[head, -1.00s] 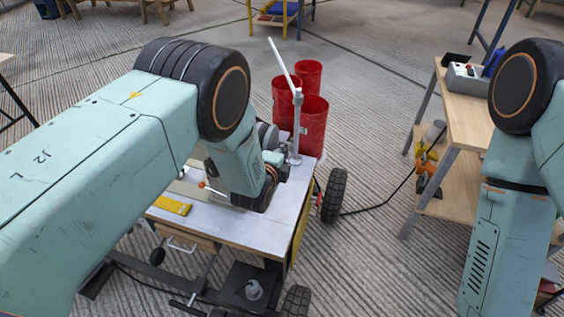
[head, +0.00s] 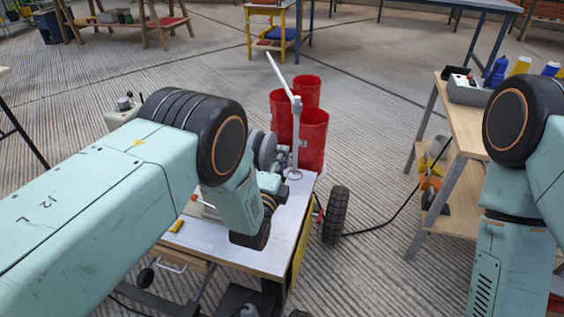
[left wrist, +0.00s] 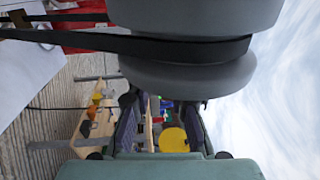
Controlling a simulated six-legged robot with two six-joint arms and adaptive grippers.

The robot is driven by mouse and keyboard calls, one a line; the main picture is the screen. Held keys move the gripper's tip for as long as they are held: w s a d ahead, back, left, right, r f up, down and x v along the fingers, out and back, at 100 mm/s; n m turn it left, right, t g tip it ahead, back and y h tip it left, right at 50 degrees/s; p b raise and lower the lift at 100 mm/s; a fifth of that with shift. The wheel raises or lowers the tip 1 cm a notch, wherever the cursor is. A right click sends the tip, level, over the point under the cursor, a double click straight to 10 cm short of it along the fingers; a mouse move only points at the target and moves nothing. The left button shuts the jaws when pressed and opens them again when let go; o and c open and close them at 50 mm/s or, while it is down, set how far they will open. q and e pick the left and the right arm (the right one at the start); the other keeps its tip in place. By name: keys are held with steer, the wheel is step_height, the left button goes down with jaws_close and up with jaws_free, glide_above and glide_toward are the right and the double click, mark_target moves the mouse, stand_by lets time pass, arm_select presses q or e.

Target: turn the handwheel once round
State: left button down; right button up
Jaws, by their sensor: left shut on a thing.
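The handwheel appears to be the grey round part (head: 263,148) at the far side of the white-topped cart (head: 272,252), partly hidden behind my left arm. A large grey disc with a black band (left wrist: 190,75) fills the top of the left wrist view. My left gripper (head: 281,160) is at the grey round part, mostly hidden by my wrist in the head view. In the left wrist view its dark fingers (left wrist: 162,101) reach up to the disc's lower rim and are shut on it. The exact grip is hard to see. My right gripper is out of view; only its arm shows.
A white post (head: 296,135) with a tilted arm stands on the cart beside the grey part. Red bins (head: 313,140) stand behind. A black wheel (head: 336,213) is at the cart's right. A wooden workbench (head: 462,118) stands at right, with ribbed floor between.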

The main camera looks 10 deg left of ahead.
arm_select(q)
steer(key=shift+r, duration=0.1)
steer(key=c, duration=1.2)
jaws_free()
steer(key=v, duration=1.2)
